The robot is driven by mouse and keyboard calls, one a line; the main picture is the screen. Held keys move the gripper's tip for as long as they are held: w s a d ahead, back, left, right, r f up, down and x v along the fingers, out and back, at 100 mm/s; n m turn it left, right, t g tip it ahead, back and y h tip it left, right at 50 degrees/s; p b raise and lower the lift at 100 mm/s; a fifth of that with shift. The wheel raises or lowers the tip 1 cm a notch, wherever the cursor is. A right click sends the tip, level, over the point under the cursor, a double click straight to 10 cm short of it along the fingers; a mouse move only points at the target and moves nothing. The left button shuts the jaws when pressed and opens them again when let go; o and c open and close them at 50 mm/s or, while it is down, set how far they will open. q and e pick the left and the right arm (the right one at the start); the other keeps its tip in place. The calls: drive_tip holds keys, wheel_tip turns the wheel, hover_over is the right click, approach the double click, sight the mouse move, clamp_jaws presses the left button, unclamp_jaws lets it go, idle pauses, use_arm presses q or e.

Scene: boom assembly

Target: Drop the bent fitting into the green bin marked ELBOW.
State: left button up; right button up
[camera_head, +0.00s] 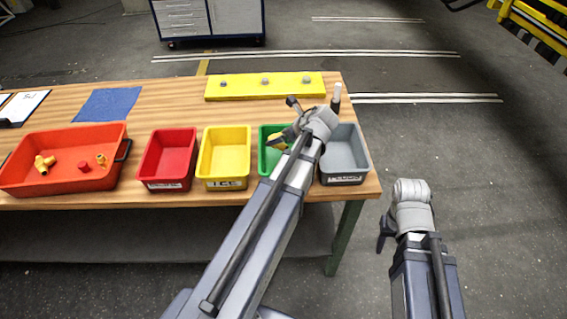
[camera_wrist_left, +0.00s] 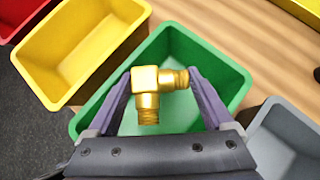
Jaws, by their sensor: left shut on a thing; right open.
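The bent fitting (camera_wrist_left: 148,82), a brass-coloured elbow with threaded ends, is between the fingers of my left gripper (camera_wrist_left: 160,76). My left gripper is shut on it and holds it over the green bin (camera_wrist_left: 218,62). In the head view the green bin (camera_head: 267,160) is mostly covered by my left arm, so its label is hidden. A bit of the fitting (camera_head: 277,141) shows there beside my left gripper (camera_head: 283,137). My right gripper (camera_head: 384,235) is open and empty, off the table's right edge.
A yellow bin (camera_head: 223,153) and a red bin (camera_head: 168,158) stand left of the green one, a grey bin (camera_head: 345,155) right. An orange-red tray (camera_head: 40,187) at far left holds several fittings. A yellow board (camera_head: 264,92) lies behind the bins.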

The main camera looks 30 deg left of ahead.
use_arm(q)
drive_tip(key=shift+f, duration=0.45)
drive_tip(key=shift+r, duration=0.1)
drive_tip(key=o, duration=1.3)
drive_tip(key=shift+r, duration=0.1)
drive_tip(key=p+v, duration=0.5)
drive_tip(key=v, duration=0.2)
drive_tip(key=shift+d+r, duration=0.2)
drive_tip(key=shift+d, duration=0.05)
drive_tip(key=shift+s+d, duration=0.1)
